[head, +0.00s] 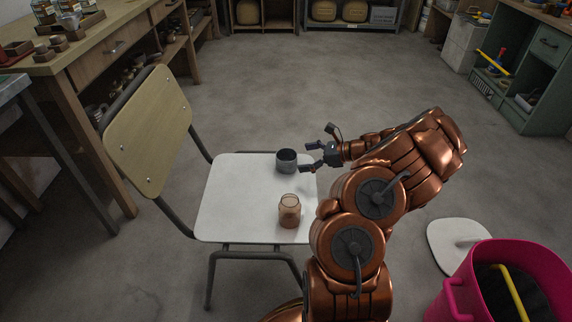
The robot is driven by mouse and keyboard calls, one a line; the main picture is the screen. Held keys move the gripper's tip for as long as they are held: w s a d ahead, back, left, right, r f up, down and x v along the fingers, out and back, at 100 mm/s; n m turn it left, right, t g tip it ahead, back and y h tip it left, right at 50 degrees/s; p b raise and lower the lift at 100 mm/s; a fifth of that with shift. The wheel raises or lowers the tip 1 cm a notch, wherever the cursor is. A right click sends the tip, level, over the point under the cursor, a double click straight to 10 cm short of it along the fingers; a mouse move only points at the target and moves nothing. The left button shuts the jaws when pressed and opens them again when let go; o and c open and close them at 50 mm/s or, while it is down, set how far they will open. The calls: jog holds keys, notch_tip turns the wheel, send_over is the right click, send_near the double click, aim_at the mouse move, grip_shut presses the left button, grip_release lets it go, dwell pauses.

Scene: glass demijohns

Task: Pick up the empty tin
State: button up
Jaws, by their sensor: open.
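The grey tin (287,163) stands upright near the back right of a white chair seat (228,198). Its dark open top faces up, and I see nothing in it. My gripper (306,157) is open just to the right of the tin, with its fingers pointing left toward it. The fingers look close to the tin, but I cannot tell whether they touch it. Nothing is held.
A brownish glass jar (289,212) stands on the seat in front of the tin. The chair's wooden backrest (150,130) rises at left, beside a wooden workbench (75,62). A pink bucket (462,290) stands at lower right. The floor behind the chair is clear.

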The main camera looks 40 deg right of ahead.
aim_at(287, 160)
jog(key=b+x, duration=0.1)
jog(key=x, duration=0.2)
jog(key=b+x, duration=0.1)
jog(key=x, duration=0.2)
jog(key=shift+w+a+f+b, duration=0.15)
jog(key=shift+f+b, duration=0.2)
jog(key=shift+b, duration=0.05)
jog(key=c, duration=1.2)
